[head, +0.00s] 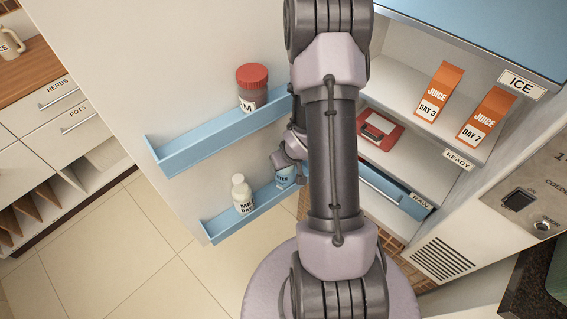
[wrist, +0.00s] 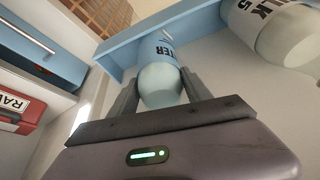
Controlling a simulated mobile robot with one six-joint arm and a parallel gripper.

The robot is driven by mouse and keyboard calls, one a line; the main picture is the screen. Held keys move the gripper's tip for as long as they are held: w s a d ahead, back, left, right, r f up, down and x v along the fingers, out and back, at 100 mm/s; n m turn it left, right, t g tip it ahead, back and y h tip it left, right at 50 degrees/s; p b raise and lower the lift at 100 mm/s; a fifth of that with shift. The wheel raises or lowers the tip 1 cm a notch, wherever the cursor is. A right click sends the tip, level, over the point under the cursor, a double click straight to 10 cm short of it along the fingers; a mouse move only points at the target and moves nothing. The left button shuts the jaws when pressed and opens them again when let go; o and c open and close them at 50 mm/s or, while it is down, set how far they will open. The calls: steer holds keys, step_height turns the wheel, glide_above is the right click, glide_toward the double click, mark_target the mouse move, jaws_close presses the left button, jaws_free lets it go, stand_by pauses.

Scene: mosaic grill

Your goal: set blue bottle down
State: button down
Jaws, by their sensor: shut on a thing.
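The blue bottle (head: 286,172) is at the lower blue door rack (head: 222,224) of the open fridge, partly hidden behind my arm in the head view. In the wrist view the blue bottle (wrist: 160,84) has a dark label ending in "TER" and sits between my fingers. My gripper (wrist: 158,90) is shut on it. The bottle's far end is at the rack; I cannot tell whether its base touches the rack floor. In the head view my gripper (head: 285,160) is small and partly covered by my arm.
A white milk bottle (head: 242,194) stands in the same rack, left of the blue bottle; it also shows in the wrist view (wrist: 285,35). A red-capped jar (head: 252,86) stands in the upper door rack (head: 200,145). Fridge shelves hold juice cartons (head: 440,90) and a red container (head: 380,129).

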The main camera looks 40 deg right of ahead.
steer(key=shift+f, duration=0.1)
steer(key=shift+c, duration=2.3)
jaws_free()
steer(key=p+v, duration=0.6)
steer(key=v, duration=0.6)
